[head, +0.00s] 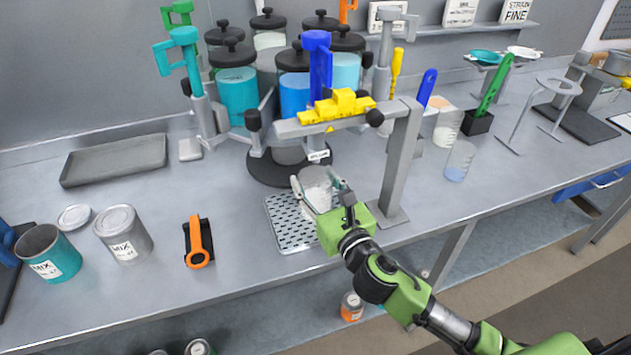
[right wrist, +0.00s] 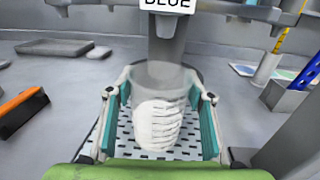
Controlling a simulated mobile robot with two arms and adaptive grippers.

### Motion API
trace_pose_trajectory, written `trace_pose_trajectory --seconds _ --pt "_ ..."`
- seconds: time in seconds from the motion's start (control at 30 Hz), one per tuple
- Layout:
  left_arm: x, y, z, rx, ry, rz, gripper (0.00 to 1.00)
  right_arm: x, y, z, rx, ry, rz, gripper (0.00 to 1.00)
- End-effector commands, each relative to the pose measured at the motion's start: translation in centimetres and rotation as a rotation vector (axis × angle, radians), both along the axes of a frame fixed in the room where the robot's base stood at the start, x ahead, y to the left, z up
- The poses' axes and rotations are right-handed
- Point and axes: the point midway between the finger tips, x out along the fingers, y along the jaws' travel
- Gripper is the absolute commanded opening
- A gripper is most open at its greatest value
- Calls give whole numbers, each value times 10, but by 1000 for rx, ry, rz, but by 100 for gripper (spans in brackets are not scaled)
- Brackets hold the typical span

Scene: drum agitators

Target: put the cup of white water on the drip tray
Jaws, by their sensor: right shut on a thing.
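The clear cup of white water (head: 314,184) stands upright between the fingers of my right gripper (head: 322,192), which is shut on it. In the right wrist view the cup (right wrist: 160,115) shows white contents, with the fingers of the gripper (right wrist: 160,118) on either side. The perforated drip tray (head: 284,228) lies on the bench below, and the cup is over its back right part. The tray's holes (right wrist: 125,145) show around the cup in the wrist view. I cannot tell whether the cup's base touches the tray. My left gripper is not in view.
The drum agitator stand (head: 262,168), with several lidded canisters, rises behind the tray. A grey post (head: 400,165) stands close right of my gripper. An orange-handled tool (head: 197,242) and a grey can (head: 124,235) are left. A clear beaker (head: 459,160) stands to the right.

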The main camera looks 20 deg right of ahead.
Motion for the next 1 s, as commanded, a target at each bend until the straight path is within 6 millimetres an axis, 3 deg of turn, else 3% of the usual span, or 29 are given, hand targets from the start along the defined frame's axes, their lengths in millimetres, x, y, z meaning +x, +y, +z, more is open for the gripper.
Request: trace_pose_trajectory --seconds 0.03,0.1,0.53,1.0 --pt "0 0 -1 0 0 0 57 0 0 -2 -1 1 0 54" --pt "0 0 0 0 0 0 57 0 0 -1 0 1 0 65" --pt "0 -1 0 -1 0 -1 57 -4 0 0 0 3 1 65" --pt "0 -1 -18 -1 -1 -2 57 -89 -10 -1 0 4 1 65"
